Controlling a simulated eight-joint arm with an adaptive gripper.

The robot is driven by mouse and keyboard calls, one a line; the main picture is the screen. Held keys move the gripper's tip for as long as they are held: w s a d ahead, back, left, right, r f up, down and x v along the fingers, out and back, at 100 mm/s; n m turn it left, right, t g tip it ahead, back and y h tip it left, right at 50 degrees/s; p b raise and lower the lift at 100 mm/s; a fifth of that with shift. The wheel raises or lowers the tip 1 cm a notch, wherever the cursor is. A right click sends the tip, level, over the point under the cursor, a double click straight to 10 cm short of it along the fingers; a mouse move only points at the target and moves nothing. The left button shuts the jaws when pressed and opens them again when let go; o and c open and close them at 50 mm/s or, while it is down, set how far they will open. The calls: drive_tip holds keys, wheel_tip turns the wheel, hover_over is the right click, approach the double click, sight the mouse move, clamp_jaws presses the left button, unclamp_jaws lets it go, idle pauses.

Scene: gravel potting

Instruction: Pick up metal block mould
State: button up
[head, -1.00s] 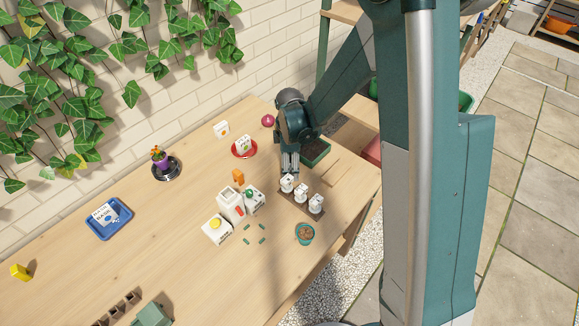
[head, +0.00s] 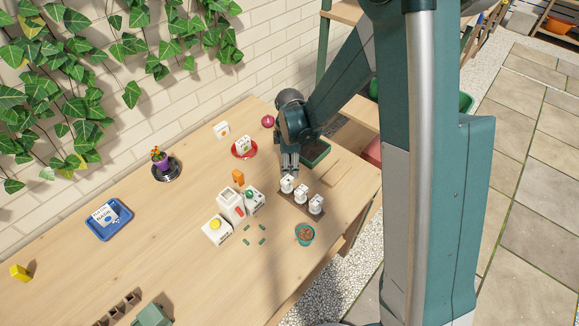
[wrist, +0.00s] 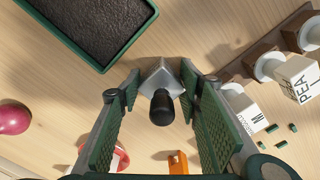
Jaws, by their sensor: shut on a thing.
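The metal block mould (wrist: 158,77) is a grey metal block with a black knob-like handle (wrist: 161,108). In the wrist view it sits between the two green-padded fingers of my gripper (wrist: 160,72). My gripper is shut on it near the fingertips. In the head view my gripper (head: 289,172) points down at the table, behind and left of the row of white seed pots. The mould cannot be made out there, and whether it touches the table is unclear.
A soil tray (wrist: 99,65) lies close by at upper left in the wrist view. A wooden holder with white labelled pieces (head: 301,196) stands close to the right. An orange object (head: 238,177), cartons (head: 231,204), a red saucer (head: 235,153) and a terracotta-filled pot (head: 305,234) surround it.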

drive_tip(key=shift+r, duration=0.15)
drive_tip(key=shift+r+p, duration=0.7)
drive_tip(key=shift+r, duration=4.15)
